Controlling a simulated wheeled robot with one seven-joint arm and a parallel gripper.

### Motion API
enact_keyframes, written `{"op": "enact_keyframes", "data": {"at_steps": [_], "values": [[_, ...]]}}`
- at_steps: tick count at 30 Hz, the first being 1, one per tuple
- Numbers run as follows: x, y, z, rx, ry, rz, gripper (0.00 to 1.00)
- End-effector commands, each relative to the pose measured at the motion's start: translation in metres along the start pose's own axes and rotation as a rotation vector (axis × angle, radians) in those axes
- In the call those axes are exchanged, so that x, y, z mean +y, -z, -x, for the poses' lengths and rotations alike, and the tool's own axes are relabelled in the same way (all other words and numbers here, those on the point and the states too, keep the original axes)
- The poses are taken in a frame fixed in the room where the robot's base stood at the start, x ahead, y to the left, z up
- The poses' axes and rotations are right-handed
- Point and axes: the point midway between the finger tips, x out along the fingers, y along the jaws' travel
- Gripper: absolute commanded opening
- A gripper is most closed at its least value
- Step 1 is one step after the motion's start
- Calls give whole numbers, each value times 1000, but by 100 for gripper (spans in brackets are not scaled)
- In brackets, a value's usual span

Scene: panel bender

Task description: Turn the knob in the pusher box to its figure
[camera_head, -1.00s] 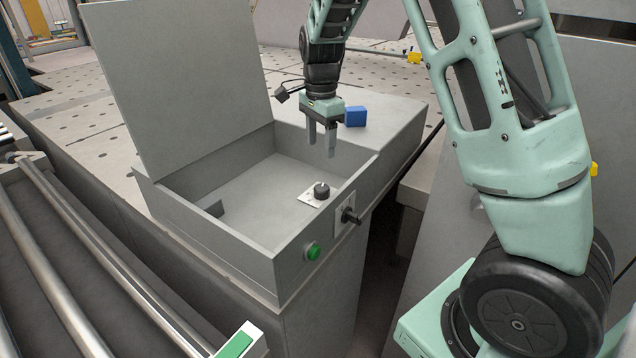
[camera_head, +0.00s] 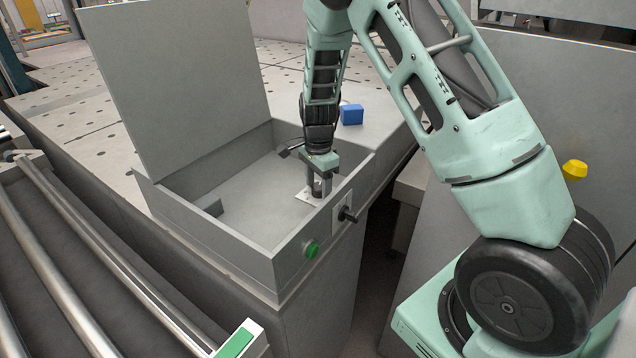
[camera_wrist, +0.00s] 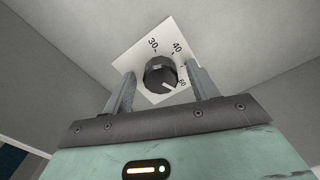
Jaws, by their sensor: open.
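The open pusher box (camera_head: 205,241) is a grey box with its lid (camera_head: 178,85) raised at the back left. In the wrist view the black knob (camera_wrist: 160,74) sits on a white dial plate (camera_wrist: 135,62) marked 30, 40 and a figure that looks like 50. The knob's white line points to the lower right, near that last figure. My gripper (camera_head: 319,190) is down inside the box over the plate. In the wrist view its open fingers (camera_wrist: 160,88) stand on either side of the knob, with gaps visible. In the head view the fingers hide the knob.
A black switch handle (camera_head: 347,214) and a green button (camera_head: 311,250) are on the box's front wall. A blue block (camera_head: 352,114) lies on the surface behind the box. Rollers (camera_head: 100,255) run along the left. The box floor left of my gripper is mostly clear.

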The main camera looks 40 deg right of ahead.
Motion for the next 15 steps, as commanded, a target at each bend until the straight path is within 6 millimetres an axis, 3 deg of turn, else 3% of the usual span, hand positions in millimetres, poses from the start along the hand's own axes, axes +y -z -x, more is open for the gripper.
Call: {"op": "enact_keyframes", "data": {"at_steps": [2, 7, 15], "values": [[0, 0, 0, 0, 0, 0, 59], [0, 0, 0, 0, 0, 0, 14], [0, 0, 0, 0, 0, 13, 14]]}}
